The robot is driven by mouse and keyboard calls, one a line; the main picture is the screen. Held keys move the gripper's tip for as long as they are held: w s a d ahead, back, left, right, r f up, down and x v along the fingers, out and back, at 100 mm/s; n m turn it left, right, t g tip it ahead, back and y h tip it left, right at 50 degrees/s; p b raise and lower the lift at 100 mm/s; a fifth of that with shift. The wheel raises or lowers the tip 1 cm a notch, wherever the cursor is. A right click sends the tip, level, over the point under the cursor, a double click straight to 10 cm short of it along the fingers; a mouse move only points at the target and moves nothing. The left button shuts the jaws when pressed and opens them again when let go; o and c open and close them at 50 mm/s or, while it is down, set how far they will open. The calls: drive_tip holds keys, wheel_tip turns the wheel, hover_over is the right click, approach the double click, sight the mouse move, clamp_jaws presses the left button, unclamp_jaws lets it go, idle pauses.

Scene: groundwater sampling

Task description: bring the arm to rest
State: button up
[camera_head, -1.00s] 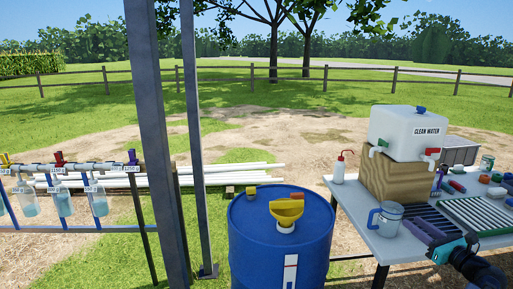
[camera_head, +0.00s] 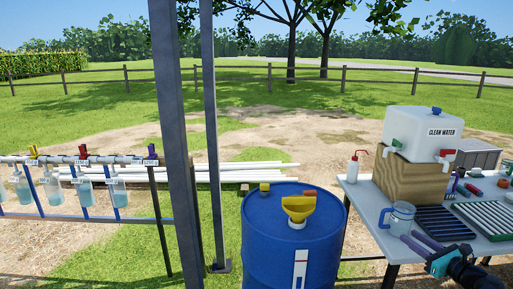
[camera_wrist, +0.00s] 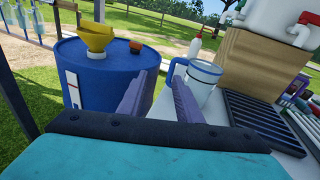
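My gripper (camera_head: 409,237) is at the lower right of the head view, by the near edge of the table and just in front of the clear jug. In the wrist view its two purple fingers (camera_wrist: 157,82) stand apart with nothing between them, so it is open and empty. The arm is bent low at the table's front. The clear jug with a blue handle (camera_head: 400,218) stands upright on the table, and in the wrist view it shows (camera_wrist: 204,84) just beyond the right finger.
A blue drum (camera_head: 270,240) with a yellow funnel (camera_head: 298,209) stands left of the table (camera_head: 362,212). A clean water tank (camera_head: 415,128) sits on a wooden block (camera_head: 400,180). A metal post (camera_head: 170,120) and a bottle rack (camera_head: 125,160) are at the left.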

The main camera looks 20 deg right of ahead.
drive_tip(key=w+a+f+n+g+y, duration=0.35)
drive_tip(key=w+a+f+n, duration=0.2)
drive_tip(key=a+f, duration=0.7)
drive_tip(key=w+a+f+n+g+y, duration=0.2)
drive_tip(key=w+a+f+n+g, duration=0.3)
drive_tip(key=a+f, duration=0.75)
drive_tip(key=s+a+f+n+g+y+b, duration=0.15)
drive_tip(key=a+f+n, duration=0.25)
drive_tip(key=a+f, duration=0.4)
drive_tip(key=s+a+f+n+g, duration=0.35)
drive_tip(key=a+f, duration=0.25)
drive_tip(key=a, duration=0.5)
drive_tip(key=s+a+f+n+g+h, duration=0.2)
drive_tip(key=s+a+f+n+g, duration=0.1)
drive_tip(key=s+a+f+n, duration=0.1)
drive_tip(key=s+a+f+n+g+h, duration=0.2)
drive_tip(key=s+a+f+n, duration=0.2)
drive_tip(key=s, duration=0.6)
drive_tip(key=s+a+f+n+g+h, duration=0.2)
drive_tip(key=s+a+f+n+g, duration=0.1)
drive_tip(key=s+a+f+n, duration=0.2)
wheel_tip(320, 180, down, 2)
drive_tip(key=s+n, duration=0.2)
drive_tip(key=n, duration=0.2)
drive_tip(key=shift+s+n+g+b, duration=0.3)
drive_tip(key=shift+s+g, duration=0.05)
drive_tip(key=shift+s, duration=0.05)
